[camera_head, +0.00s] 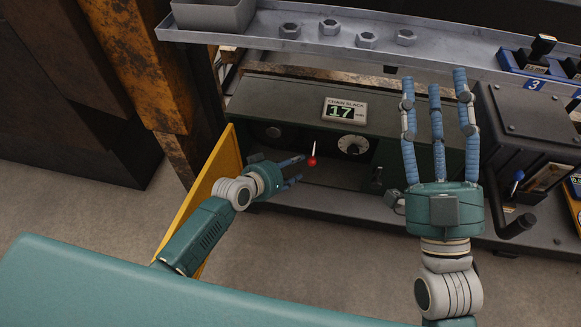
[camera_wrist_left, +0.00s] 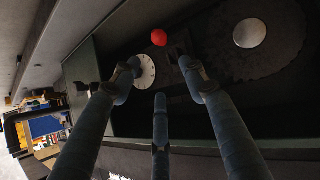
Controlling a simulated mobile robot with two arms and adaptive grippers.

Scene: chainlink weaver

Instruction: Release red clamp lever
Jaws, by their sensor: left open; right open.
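The red clamp lever shows as a red ball knob (camera_head: 311,161) on a thin pale rod, in front of the dark green machine (camera_head: 290,105). In the left wrist view the red knob (camera_wrist_left: 159,37) is above the middle finger. My left gripper (camera_head: 300,170) is open, its fingers just left of the knob; I cannot tell if any finger touches it. It also shows in the left wrist view (camera_wrist_left: 160,85) with its fingers spread and nothing between them. My right gripper (camera_head: 436,85) is open and empty, fingers pointing up, in front of the machine's right part.
A round dial (camera_head: 353,145) sits right of the knob, below a display (camera_head: 345,111) reading 17. A yellow panel (camera_head: 222,172) stands open at the left. A grey shelf (camera_head: 250,38) with several nuts runs above. A blue-tipped lever (camera_head: 519,175) is at the right.

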